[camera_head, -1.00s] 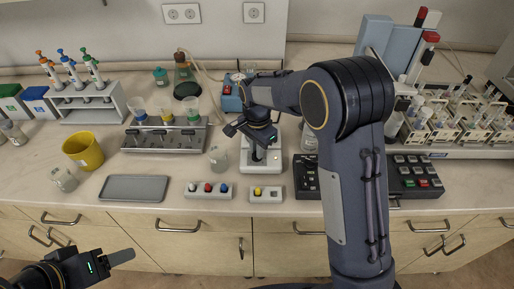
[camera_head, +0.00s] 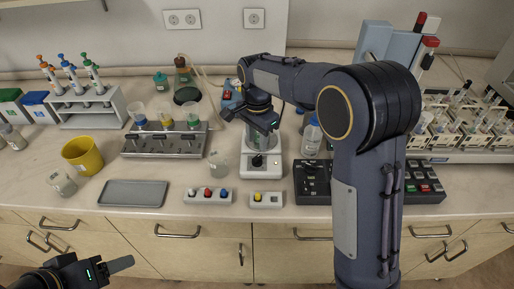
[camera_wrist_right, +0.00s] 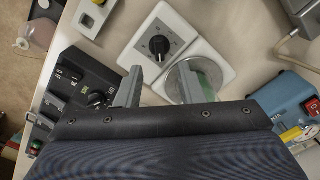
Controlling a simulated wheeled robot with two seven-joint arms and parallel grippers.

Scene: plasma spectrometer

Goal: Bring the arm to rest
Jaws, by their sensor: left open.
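My right arm reaches over the bench in the head view, with its gripper (camera_head: 250,120) above the white stirrer (camera_head: 262,166). In the right wrist view the two fingers of this gripper (camera_wrist_right: 160,88) stand apart with nothing held between them. My left gripper (camera_head: 118,264) is open and empty at the lower left, in front of the drawers.
A clear bottle (camera_head: 311,138) stands right of the stirrer and a small beaker (camera_head: 217,164) left of it. A black control box (camera_head: 312,180) is near my right arm. A grey tray (camera_head: 134,194), yellow cup (camera_head: 83,155) and button boxes (camera_head: 208,196) lie along the front.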

